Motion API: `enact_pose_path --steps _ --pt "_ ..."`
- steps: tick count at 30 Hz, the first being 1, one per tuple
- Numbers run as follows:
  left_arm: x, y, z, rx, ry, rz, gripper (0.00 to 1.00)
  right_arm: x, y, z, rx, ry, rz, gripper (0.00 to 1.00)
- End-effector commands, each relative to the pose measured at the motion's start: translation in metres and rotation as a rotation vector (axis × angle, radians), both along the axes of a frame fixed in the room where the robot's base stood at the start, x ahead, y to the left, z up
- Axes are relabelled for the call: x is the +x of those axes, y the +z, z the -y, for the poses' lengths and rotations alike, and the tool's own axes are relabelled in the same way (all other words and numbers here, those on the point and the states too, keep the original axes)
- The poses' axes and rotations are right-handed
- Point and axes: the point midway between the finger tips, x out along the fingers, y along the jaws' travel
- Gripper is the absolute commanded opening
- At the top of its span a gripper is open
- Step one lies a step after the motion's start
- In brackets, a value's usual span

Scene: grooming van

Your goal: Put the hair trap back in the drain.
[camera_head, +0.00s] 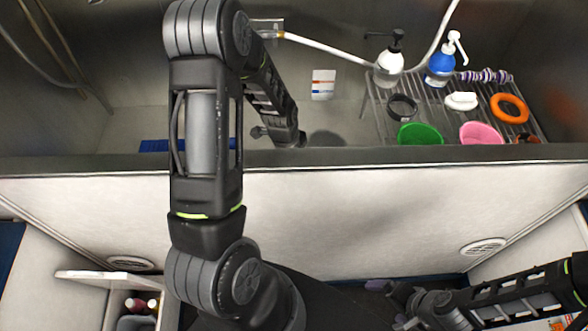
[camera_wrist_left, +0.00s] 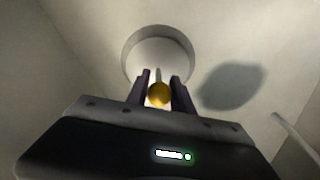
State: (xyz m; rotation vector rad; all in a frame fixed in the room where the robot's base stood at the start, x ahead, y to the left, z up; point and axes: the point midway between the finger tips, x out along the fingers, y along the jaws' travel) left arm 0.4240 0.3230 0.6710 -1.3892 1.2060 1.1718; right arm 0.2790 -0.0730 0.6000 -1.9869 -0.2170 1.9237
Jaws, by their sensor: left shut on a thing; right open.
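In the left wrist view my left gripper (camera_wrist_left: 162,88) is shut on the hair trap's thin stem, which has a yellow knob (camera_wrist_left: 159,94). A pale disc with a round grey rim (camera_wrist_left: 130,56) shows beyond the fingertips; I cannot tell whether this is the trap's body or the drain. In the head view my left arm reaches over the tub wall into the tub, and its hand is largely hidden. A dark oval patch (camera_head: 327,138) lies on the tub floor to its right; it may be a shadow or the drain. My right gripper (camera_head: 388,298) is open, low outside the tub.
A wire rack (camera_head: 378,112) at the tub's right holds a white bottle (camera_head: 389,66), a blue bottle (camera_head: 440,68), a green bowl (camera_head: 420,134), a pink bowl (camera_head: 480,134) and an orange ring (camera_head: 510,108). The tub's front wall (camera_head: 380,205) stands between my body and the basin.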

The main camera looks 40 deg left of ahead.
Motion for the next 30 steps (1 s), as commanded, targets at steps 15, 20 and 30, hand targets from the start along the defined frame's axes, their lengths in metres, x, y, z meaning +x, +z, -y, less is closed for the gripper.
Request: enact_pose_path --steps 15,20,30 --pt "0.000 -0.011 0.000 -0.001 0.000 0.000 0.00 0.000 -0.012 0.000 0.000 0.000 0.001 1.00" --pt "0.000 -0.012 0.000 0.000 0.000 0.000 0.00 0.000 -0.013 0.000 0.000 0.000 0.001 1.00" --pt "0.001 -0.013 -0.002 0.000 0.000 0.000 0.00 0.000 -0.018 0.000 0.000 0.000 0.001 1.00"
